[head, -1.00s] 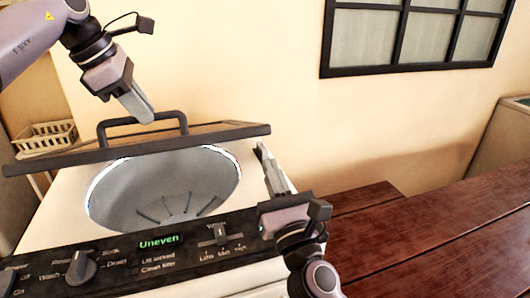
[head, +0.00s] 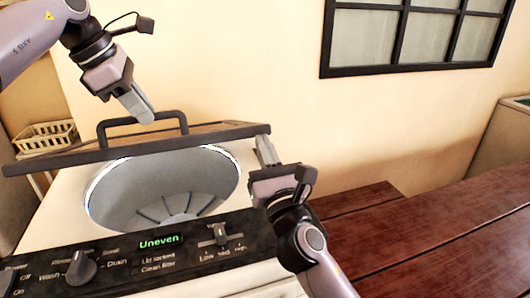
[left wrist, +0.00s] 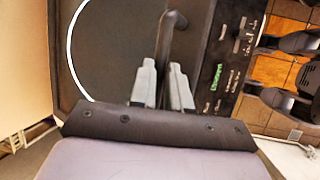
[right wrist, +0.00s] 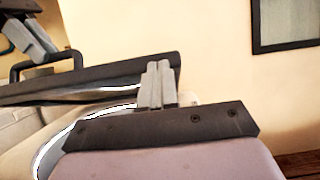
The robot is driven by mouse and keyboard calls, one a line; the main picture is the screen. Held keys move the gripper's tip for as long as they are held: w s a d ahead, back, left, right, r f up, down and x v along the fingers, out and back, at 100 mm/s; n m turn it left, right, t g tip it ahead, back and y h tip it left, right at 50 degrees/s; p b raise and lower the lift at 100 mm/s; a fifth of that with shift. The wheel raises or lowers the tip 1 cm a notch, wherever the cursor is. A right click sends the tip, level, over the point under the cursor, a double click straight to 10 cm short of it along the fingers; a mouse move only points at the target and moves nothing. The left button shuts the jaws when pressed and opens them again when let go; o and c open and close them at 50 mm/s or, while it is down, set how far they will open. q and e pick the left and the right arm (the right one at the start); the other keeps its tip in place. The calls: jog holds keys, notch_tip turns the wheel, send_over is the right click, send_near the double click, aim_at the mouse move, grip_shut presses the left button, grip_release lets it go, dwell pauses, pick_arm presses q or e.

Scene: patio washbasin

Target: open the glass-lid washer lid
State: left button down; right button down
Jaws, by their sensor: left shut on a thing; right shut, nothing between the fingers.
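The washer lid (head: 80,155) stands raised and tilted over the open tub (head: 165,185) of the top-loading washer. Its dark bar handle (head: 118,122) is on the upper face. My left gripper (head: 148,115) is at the handle, and in the left wrist view (left wrist: 162,95) its fingers straddle the bar and are shut on it. My right gripper (head: 262,140) is shut and empty at the lid's right end. In the right wrist view its closed fingers (right wrist: 158,70) stand close against the lid's edge (right wrist: 100,80); I cannot tell whether they touch.
The control panel (head: 125,265) with knob and display runs along the washer's front. A wooden bench (head: 440,235) is to the right. A basket (head: 45,136) sits at the back left. A barred window (head: 410,35) is on the wall behind.

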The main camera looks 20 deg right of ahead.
pick_arm(q)
jog(key=shift+w+f, duration=0.15)
jog(key=shift+f, duration=0.1)
pick_arm(e)
jog(key=shift+w+d+r, duration=0.1)
jog(key=shift+w+r, duration=0.05)
jog(key=shift+r, duration=0.4)
jog(key=shift+w+d+r, duration=0.1)
jog(key=shift+r, duration=0.45)
pick_arm(q)
jog(key=c, duration=1.3)
grip_release()
jog(key=shift+o, duration=1)
jog(key=shift+w+f, duration=0.1)
pick_arm(e)
jog(key=shift+w+a+f, duration=0.1)
jog(key=shift+w+f, duration=0.05)
jog(key=shift+w, duration=0.05)
